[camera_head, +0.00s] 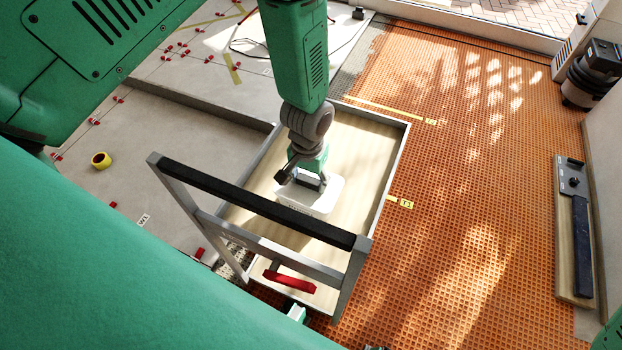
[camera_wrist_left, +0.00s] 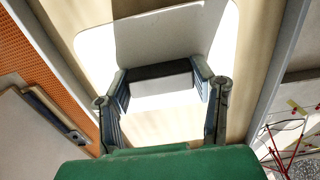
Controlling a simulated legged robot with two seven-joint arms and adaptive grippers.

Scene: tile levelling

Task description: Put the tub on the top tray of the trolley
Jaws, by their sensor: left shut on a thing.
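The white tub (camera_head: 322,191) is over the middle of the trolley's wooden top tray (camera_head: 362,150), which has a grey rim. My left gripper (camera_head: 308,181) reaches down from above and is shut on the tub. I cannot tell whether the tub's base touches the tray. In the left wrist view the tub (camera_wrist_left: 140,38) lies beyond the two fingers of the gripper (camera_wrist_left: 160,88), with the pale tray around it. Part of the tub is hidden behind the gripper. My right gripper is not in view.
The trolley's dark push bar (camera_head: 255,208) crosses the near side. A red object (camera_head: 289,281) lies at the tray's near end. Orange matting (camera_head: 455,190) covers the floor to the right, where a board with a dark-handled tool (camera_head: 578,220) lies. A yellow roll (camera_head: 101,160) is left.

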